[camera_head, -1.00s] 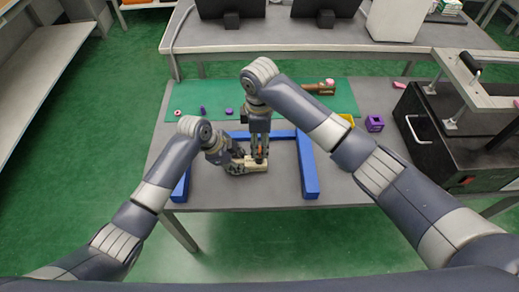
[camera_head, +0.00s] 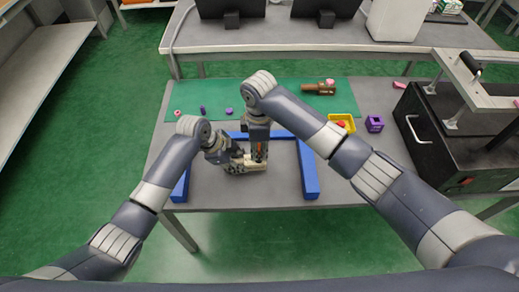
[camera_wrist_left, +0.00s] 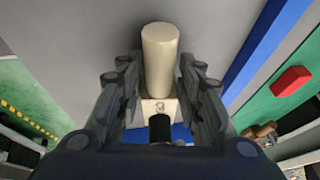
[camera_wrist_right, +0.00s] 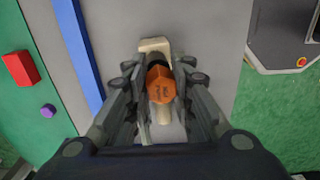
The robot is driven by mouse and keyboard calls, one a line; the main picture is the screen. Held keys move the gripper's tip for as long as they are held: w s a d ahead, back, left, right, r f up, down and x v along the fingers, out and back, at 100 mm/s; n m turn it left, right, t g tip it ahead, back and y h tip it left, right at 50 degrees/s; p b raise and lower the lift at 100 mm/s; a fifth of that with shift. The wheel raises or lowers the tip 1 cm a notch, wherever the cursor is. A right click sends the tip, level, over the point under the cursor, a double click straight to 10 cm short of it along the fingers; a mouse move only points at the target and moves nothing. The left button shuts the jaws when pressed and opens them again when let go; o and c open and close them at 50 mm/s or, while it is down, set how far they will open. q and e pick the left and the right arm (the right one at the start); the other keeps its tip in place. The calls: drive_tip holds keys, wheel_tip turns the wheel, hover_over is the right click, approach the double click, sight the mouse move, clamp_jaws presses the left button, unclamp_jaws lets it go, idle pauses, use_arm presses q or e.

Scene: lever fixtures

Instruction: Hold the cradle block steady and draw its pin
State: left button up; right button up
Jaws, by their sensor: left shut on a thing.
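The cream cradle block (camera_head: 257,166) is near the middle of the table, inside the blue frame. My left gripper (camera_head: 234,160) is shut on it from the left. The left wrist view shows the block (camera_wrist_left: 160,107) between the fingers, with a cream cylinder (camera_wrist_left: 160,55) beyond. The pin's orange six-sided head (camera_wrist_right: 161,85) stands at the block in the right wrist view. My right gripper (camera_wrist_right: 160,75) is above it, open, with one finger on each side of the head. The pin's shaft is hidden.
The blue frame (camera_head: 307,170) surrounds the work area on three sides. A green mat (camera_head: 285,95) with small parts lies behind.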

use_arm(q)
drive_tip(key=shift+s+d, duration=0.15)
drive_tip(key=shift+d, duration=0.05)
use_arm(e)
drive_tip(key=shift+w+d, duration=0.1)
drive_tip(key=shift+w, duration=0.1)
drive_tip(key=c, duration=0.4)
clamp_jaws()
use_arm(q)
drive_tip(key=shift+d, duration=0.1)
use_arm(e)
drive_tip(key=shift+w+r, duration=0.1)
drive_tip(key=shift+r, duration=0.05)
use_arm(q)
drive_tip(key=shift+s+f, duration=0.1)
use_arm(e)
drive_tip(key=shift+r, duration=0.6)
drive_tip(key=shift+r, duration=0.1)
use_arm(q)
drive_tip(key=shift+a, duration=0.2)
use_arm(e)
drive_tip(key=shift+s+r, duration=0.15)
drive_tip(key=shift+r, duration=0.8)
drive_tip(key=shift+s+r, duration=0.1)
drive_tip(key=shift+r, duration=0.85)
drive_tip(key=shift+r, duration=0.15)
drive_tip(key=shift+r, duration=0.85)
